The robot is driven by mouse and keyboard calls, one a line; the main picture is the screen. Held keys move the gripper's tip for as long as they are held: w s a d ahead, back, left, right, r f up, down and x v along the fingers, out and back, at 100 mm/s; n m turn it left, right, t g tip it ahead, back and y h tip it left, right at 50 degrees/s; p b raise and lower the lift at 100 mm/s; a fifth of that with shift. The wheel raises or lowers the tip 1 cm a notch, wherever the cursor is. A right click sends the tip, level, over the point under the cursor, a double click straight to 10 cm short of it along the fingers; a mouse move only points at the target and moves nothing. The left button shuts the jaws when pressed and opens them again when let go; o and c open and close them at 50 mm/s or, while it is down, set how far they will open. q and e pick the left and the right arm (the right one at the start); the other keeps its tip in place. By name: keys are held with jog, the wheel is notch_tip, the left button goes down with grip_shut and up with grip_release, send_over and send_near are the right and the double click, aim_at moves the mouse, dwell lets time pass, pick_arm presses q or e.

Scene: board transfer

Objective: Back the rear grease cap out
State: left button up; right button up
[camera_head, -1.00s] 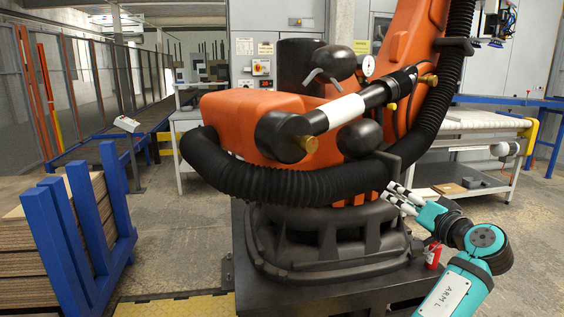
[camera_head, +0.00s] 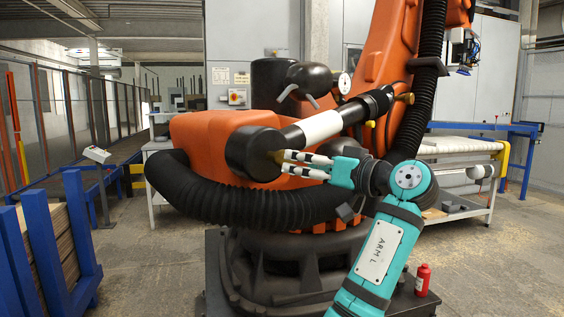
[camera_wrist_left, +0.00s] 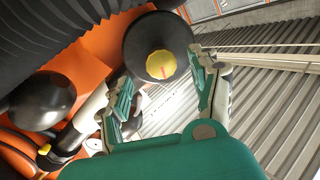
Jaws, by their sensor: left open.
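The rear grease cap, a brass-yellow knob (camera_wrist_left: 160,64), sits on the end face of a black cylinder (camera_wrist_left: 150,38) in the left wrist view. In the head view the black cylinder (camera_head: 243,152) is on the orange robot's near side; the cap (camera_head: 276,157) shows partly at my fingertips. My left gripper (camera_head: 284,163) is open, its striped fingers pointing left at the cap. In the wrist view the fingers (camera_wrist_left: 163,76) stand apart on either side of the line to the cap, with nothing between them; contact is not visible. My right gripper is not in view.
A thick black corrugated hose (camera_head: 230,203) loops below the cylinder. A red bottle (camera_head: 422,280) stands near the base, beside my arm. A blue rack (camera_head: 75,240) with boards is at the left.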

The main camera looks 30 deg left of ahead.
aim_at(289, 162)
pick_arm(q)
jog(key=a, duration=0.4)
jog(key=w+a, duration=0.1)
jog(key=a, duration=0.1)
jog(key=shift+a, duration=0.25)
jog(key=shift+w, duration=0.1)
jog(key=c, duration=1.3)
jog(key=shift+f, duration=0.1)
